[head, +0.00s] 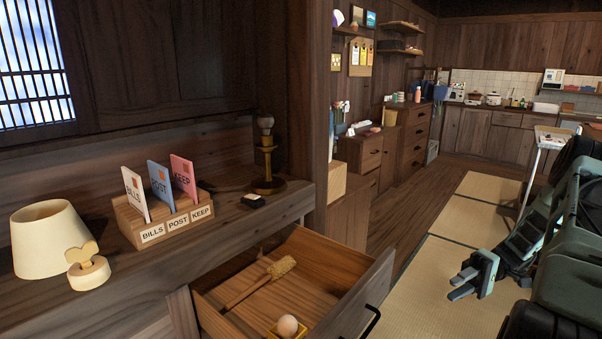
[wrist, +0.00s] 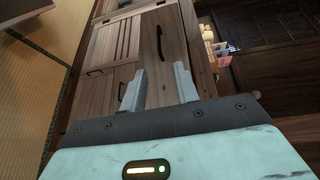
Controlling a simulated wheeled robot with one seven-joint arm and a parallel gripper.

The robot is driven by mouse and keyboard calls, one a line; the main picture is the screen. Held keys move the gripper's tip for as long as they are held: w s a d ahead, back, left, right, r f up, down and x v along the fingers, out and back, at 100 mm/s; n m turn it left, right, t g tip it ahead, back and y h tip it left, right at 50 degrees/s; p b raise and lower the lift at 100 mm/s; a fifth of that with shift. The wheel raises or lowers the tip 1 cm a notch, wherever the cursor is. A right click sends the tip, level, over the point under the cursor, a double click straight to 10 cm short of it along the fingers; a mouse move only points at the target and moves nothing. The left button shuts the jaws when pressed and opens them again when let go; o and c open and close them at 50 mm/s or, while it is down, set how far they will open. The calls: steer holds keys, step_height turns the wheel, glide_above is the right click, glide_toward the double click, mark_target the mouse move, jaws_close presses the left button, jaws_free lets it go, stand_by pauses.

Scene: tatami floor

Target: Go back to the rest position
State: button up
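My gripper (head: 458,284) is at the right of the head view, out over the tatami and to the right of the open drawer. It is apart from the furniture and holds nothing. In the wrist view my gripper (wrist: 159,84) has its two fingers spread with an empty gap between them. Beyond the fingers the wrist view shows wooden cabinet fronts with dark handles, turned on their side.
A letter sorter (head: 180,222), lampshade (head: 48,238) and lamp base (head: 267,160) stand on the desk. Tatami (head: 440,300) lies clear.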

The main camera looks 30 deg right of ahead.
steer(key=w+a+r+n+g+h+p, duration=0.1)
steer(key=w+a+r+g+h, duration=0.1)
steer(key=a, duration=0.6)
steer(key=w+a+r+n+g+h+p, duration=0.1)
steer(key=w+a+r+n+g+h, duration=0.1)
steer(key=a+r, duration=0.4)
steer(key=w+a+r+n+g+h+p, duration=0.1)
steer(key=w+a+r+g+h, duration=0.3)
steer(key=a, duration=0.8)
steer(key=shift+w+r+h+p, duration=0.45)
steer(key=shift+w+r+h, duration=0.15)
steer(key=shift+h, duration=0.3)
steer(key=s+a+r+n+t+h+p, duration=0.2)
steer(key=s+a+r+t+h, duration=0.1)
steer(key=s+a, duration=0.4)
steer(key=s+a+r+n+t+h+p, duration=0.2)
steer(key=s+a+r, duration=0.4)
steer(key=a, duration=0.7)
steer(key=shift+s+r+n+t+h, duration=0.2)
steer(key=shift+s+n+t+h, duration=0.4)
steer(key=shift+s, duration=0.6)
steer(key=shift+a, duration=0.1)
